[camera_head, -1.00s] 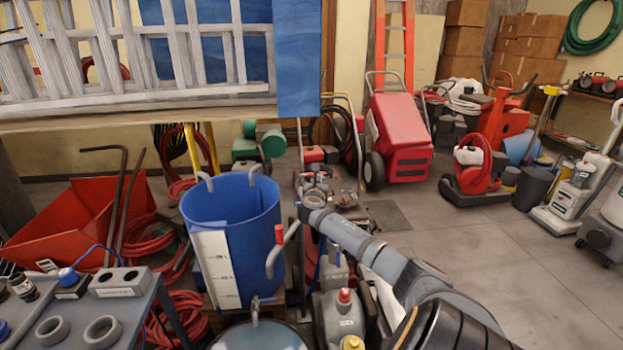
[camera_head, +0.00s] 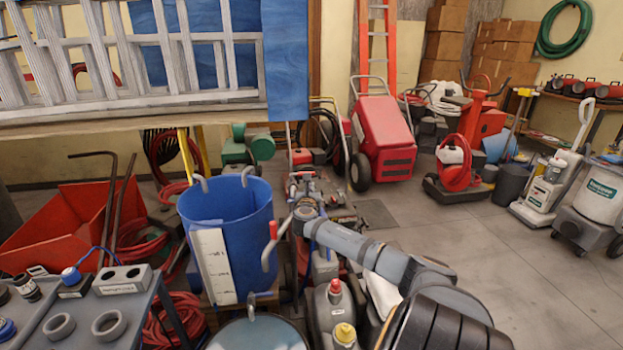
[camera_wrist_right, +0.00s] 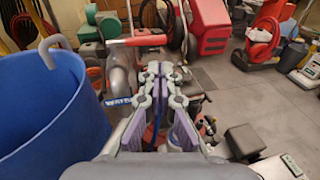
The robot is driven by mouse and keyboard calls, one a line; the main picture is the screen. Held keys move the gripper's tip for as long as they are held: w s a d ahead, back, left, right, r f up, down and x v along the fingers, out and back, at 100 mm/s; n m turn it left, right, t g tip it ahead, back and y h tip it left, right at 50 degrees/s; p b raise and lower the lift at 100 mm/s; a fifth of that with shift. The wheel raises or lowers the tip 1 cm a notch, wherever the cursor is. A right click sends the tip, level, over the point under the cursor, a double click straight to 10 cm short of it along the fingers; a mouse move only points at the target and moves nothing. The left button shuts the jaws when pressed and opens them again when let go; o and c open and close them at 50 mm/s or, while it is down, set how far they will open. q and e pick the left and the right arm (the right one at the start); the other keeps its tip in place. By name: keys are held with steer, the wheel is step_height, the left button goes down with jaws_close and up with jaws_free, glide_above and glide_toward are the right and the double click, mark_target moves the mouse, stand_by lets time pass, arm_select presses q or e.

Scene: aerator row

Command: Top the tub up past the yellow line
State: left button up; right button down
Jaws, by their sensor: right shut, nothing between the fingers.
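The tub (camera_head: 258,215) is a blue open bucket with a white scale strip (camera_head: 212,266) down its front. It also shows at the left of the right wrist view (camera_wrist_right: 45,120). I cannot make out a yellow line or the water level. A red-gripped lever (camera_head: 273,231) stands beside the tub's right side. In the right wrist view, a red-handled valve lever (camera_wrist_right: 145,41) sits above a grey pipe with a blue label (camera_wrist_right: 118,101). My right gripper (camera_wrist_right: 160,68) is shut and empty, just right of the pipe and apart from the tub. My left gripper is out of view.
A grey bench (camera_head: 84,309) with rings and a socket block stands at front left. A round-lidded drum (camera_head: 258,336) is at the front. Red hoses, a red bin (camera_head: 60,222) and machines crowd around the tub. Floor at right is clear (camera_head: 470,255).

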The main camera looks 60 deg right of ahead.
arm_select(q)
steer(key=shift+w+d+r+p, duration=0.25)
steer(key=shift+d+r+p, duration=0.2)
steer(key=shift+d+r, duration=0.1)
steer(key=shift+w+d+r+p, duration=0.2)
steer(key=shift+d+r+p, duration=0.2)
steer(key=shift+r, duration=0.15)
arm_select(e)
steer(key=s+a, duration=0.4)
steer(key=shift+f, duration=0.3)
steer(key=shift+s, duration=0.1)
